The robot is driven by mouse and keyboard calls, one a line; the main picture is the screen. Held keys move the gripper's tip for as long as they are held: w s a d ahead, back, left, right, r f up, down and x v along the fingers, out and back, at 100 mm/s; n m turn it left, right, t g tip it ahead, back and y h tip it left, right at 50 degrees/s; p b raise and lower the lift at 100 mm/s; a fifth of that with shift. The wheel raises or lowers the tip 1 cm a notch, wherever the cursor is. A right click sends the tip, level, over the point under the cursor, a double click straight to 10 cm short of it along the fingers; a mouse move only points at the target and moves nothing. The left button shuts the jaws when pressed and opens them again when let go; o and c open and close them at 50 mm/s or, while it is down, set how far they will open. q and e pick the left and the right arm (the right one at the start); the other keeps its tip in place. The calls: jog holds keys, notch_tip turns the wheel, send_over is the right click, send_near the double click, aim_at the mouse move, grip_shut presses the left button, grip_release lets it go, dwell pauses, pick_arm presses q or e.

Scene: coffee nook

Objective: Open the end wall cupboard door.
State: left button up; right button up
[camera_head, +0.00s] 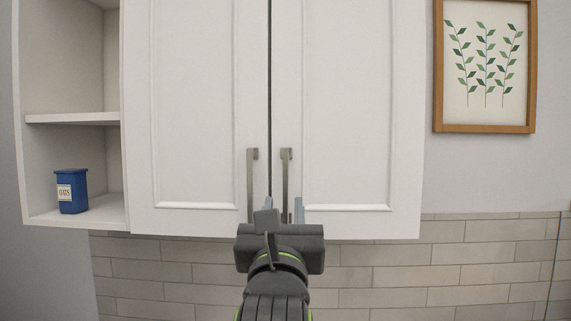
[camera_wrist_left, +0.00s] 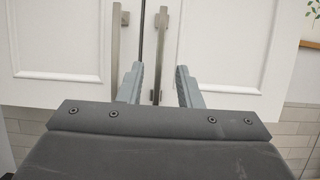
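The white wall cupboard has a left door (camera_head: 195,100) and a right door (camera_head: 350,100), both shut with a thin dark gap between them. Each has an upright metal bar handle by the gap: the left handle (camera_head: 251,185) and the right handle (camera_head: 286,175). My left gripper (camera_head: 283,204) is at the lower part of the right handle, its fingers apart. In the left wrist view the right handle (camera_wrist_left: 157,55) shows between the open fingers (camera_wrist_left: 159,75). I cannot tell whether they touch it. My right gripper is in neither view.
An open shelf unit (camera_head: 70,118) adjoins the cupboard on the left, with a blue oats canister (camera_head: 72,191) on its lower board. A framed leaf picture (camera_head: 438,70) hangs to the right. Beige tiles (camera_head: 400,275) cover the wall below.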

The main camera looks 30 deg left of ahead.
aim_at(285, 183)
pick_arm(q)
jog(key=p+x, duration=0.4)
jog(key=x, duration=0.4)
jog(key=shift+s, duration=0.1)
jog(key=shift+w+a+r+p, duration=0.1)
jog(key=shift+w+a+p, duration=0.1)
jog(key=shift+w+p, duration=0.15)
grip_shut()
